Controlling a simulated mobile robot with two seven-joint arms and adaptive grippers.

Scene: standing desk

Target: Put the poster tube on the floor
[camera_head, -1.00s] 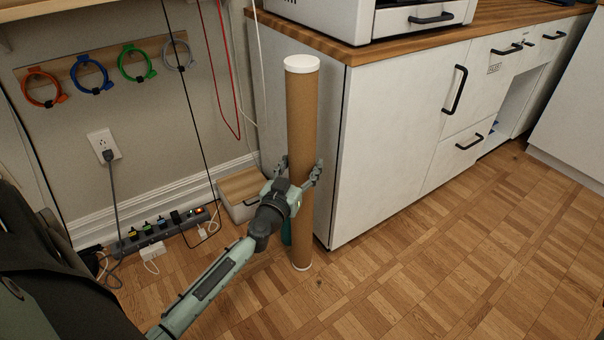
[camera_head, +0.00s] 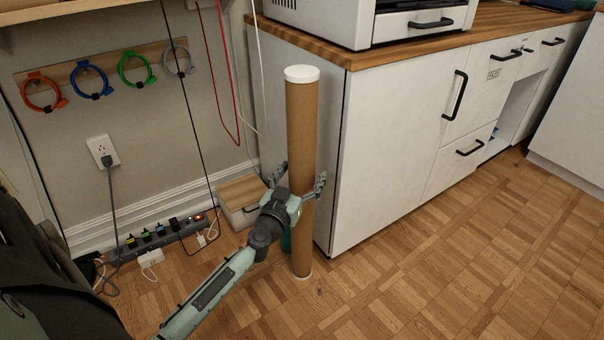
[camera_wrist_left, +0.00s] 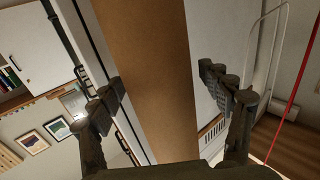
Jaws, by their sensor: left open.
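The poster tube (camera_head: 302,130), brown cardboard with white end caps, stands upright beside the white cabinet's corner. Its lower cap (camera_head: 302,277) appears to rest on the wooden floor. My left gripper (camera_head: 302,180) is at the tube's lower half, open, with one finger on each side of it. In the left wrist view the tube (camera_wrist_left: 160,80) runs between the two spread fingers, with a gap visible on both sides. My right gripper is not in view.
The white cabinet (camera_head: 395,150) with a wooden top stands right of the tube. A small box (camera_head: 240,195) and a power strip (camera_head: 165,233) with cables lie along the wall. Thin cords hang behind. The parquet floor (camera_head: 440,260) at front right is clear.

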